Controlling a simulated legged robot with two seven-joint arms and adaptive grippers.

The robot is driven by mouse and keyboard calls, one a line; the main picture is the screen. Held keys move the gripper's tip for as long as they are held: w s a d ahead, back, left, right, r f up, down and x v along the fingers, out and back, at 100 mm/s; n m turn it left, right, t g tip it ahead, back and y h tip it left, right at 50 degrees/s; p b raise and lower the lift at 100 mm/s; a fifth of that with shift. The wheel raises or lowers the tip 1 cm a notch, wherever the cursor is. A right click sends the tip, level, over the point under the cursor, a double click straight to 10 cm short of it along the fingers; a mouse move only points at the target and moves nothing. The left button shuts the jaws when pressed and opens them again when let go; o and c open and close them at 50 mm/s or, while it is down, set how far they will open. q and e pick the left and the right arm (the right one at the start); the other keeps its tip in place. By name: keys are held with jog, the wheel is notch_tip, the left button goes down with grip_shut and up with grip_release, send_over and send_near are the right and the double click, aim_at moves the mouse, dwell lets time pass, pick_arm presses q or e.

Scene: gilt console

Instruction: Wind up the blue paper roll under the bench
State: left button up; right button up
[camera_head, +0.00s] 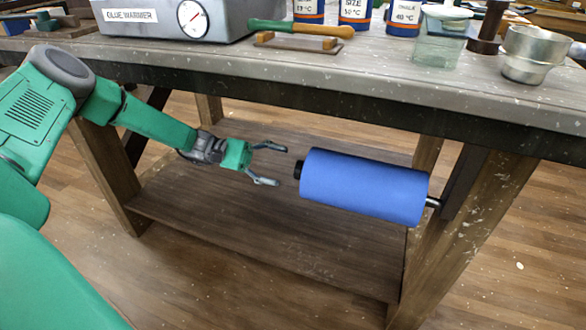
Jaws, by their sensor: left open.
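The blue paper roll (363,186) sits under the bench top, lying roughly level on a dark rod that shows at its right end near the right bench leg. A dark knob or rod end (298,170) sticks out of the roll's left end. My left gripper (277,164) is open and empty, with its two fingers pointing right at the roll's left end. The fingertips are a little left of the dark knob and appear apart from it. No loose paper edge can be made out on the roll. My right gripper is not in view.
The bench top (300,75) runs above the arm and roll. A glue warmer (180,18), a brush (300,29), labelled jars, a glass container (440,45) and a metal pot (530,52) stand on it. A lower shelf (250,235) and wooden legs frame the open space below.

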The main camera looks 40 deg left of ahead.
pick_arm(q)
jog(key=v, duration=0.6)
jog(key=shift+a, duration=0.35)
jog(key=shift+f, duration=0.15)
